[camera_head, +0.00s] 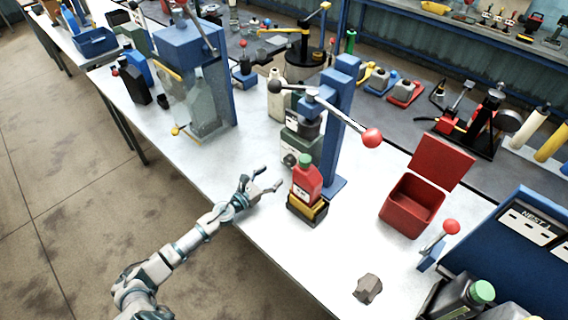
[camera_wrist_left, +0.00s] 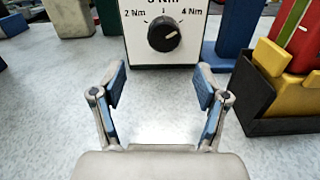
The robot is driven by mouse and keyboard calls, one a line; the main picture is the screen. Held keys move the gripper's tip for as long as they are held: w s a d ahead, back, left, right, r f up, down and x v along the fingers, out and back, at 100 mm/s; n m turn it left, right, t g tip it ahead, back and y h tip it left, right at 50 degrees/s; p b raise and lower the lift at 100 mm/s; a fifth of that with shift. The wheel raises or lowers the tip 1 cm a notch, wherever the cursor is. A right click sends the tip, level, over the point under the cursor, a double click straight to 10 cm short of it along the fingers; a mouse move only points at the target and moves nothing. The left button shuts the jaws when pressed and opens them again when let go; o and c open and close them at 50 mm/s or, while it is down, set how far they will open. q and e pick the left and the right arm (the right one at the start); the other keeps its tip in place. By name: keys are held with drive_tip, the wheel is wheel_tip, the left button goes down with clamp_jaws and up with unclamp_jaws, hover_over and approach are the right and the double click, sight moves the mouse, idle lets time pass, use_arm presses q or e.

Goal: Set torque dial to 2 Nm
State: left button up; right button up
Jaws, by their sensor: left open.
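The torque dial (camera_wrist_left: 164,34) is a round black knob on a white face with 2 Nm at left, 3 Nm above and 4 Nm at right. Its light pointer mark lies on the right side, toward 4 Nm. In the head view the small dial (camera_head: 290,159) sits low on the front of a dark green unit (camera_head: 302,140) by a blue post. My left gripper (camera_head: 270,179) is open and empty just in front of it. In the wrist view its fingers (camera_wrist_left: 160,87) stand apart, below the dial and not touching it. My right gripper does not show.
A red bottle (camera_head: 306,182) in a black and yellow holder (camera_head: 307,210) stands close right of my left gripper. A lever with a red ball (camera_head: 372,138) reaches out above. Bench between is clear.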

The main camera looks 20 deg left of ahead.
sight(287, 164)
use_arm(q)
drive_tip(key=x, duration=0.3)
drive_tip(key=d+x, duration=0.1)
drive_tip(key=x, duration=0.3)
drive_tip(key=shift+s+d+r, duration=0.1)
drive_tip(key=shift+s+r, duration=0.1)
drive_tip(key=shift+s, duration=0.05)
drive_tip(key=shift+w+a+f, duration=0.15)
drive_tip(key=shift+w+a, duration=0.15)
drive_tip(key=shift+w, duration=0.2)
drive_tip(key=shift+a+f, duration=0.1)
drive_tip(key=shift+a, duration=0.25)
drive_tip(key=shift+d, duration=0.4)
drive_tip(key=c, duration=0.6)
drive_tip(key=shift+d, duration=0.2)
drive_tip(key=c, duration=0.6)
drive_tip(key=shift+o, duration=0.2)
